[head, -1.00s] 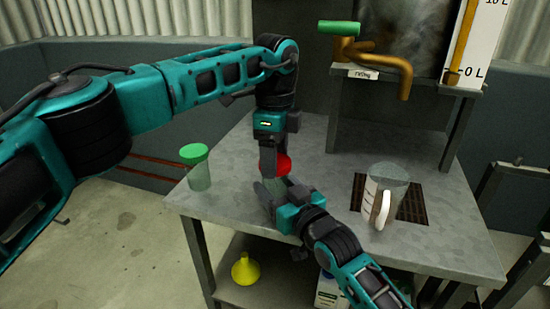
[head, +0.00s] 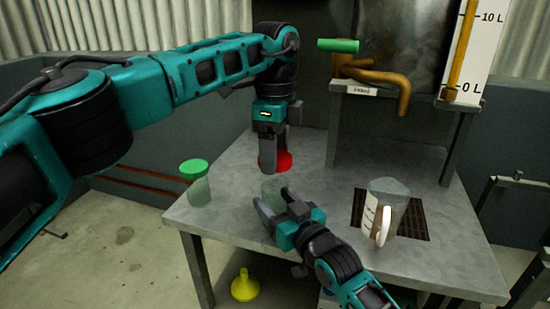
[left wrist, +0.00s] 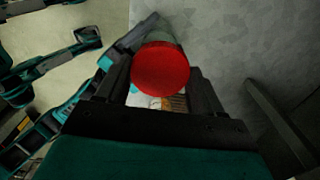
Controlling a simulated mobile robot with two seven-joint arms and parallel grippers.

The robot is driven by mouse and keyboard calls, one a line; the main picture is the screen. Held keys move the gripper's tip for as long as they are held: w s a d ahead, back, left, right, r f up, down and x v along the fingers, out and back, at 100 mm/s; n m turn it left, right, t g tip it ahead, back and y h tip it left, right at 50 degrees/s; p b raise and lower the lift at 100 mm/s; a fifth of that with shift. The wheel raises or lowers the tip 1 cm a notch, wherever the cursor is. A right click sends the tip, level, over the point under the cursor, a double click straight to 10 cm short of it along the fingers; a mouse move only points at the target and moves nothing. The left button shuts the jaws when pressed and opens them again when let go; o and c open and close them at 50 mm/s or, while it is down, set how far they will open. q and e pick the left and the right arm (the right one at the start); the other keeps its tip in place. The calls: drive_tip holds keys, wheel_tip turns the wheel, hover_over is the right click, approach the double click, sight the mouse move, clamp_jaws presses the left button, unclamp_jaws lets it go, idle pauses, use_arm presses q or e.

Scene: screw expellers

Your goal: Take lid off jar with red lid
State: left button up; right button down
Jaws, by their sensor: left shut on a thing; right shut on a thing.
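The red lid (head: 281,161) is between the fingers of my left gripper (head: 268,165), which is shut on it. In the head view the lid is above and apart from the clear glass jar (head: 273,188), with a strip of table showing between them. My right gripper (head: 270,208) is shut on the jar, which stands upright; the fingers hide its lower part. In the left wrist view the round red lid (left wrist: 160,68) fills the space between the fingers, and part of the glass jar (left wrist: 163,35) shows beyond it.
A jar with a green lid (head: 196,182) stands at the left of the metal table (head: 230,225). A glass jug (head: 385,210) stands on the grate at the right. A brass tap (head: 385,75) is behind. A yellow funnel (head: 244,287) is on the lower shelf.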

drive_tip(key=shift+c, duration=0.8)
unclamp_jaws()
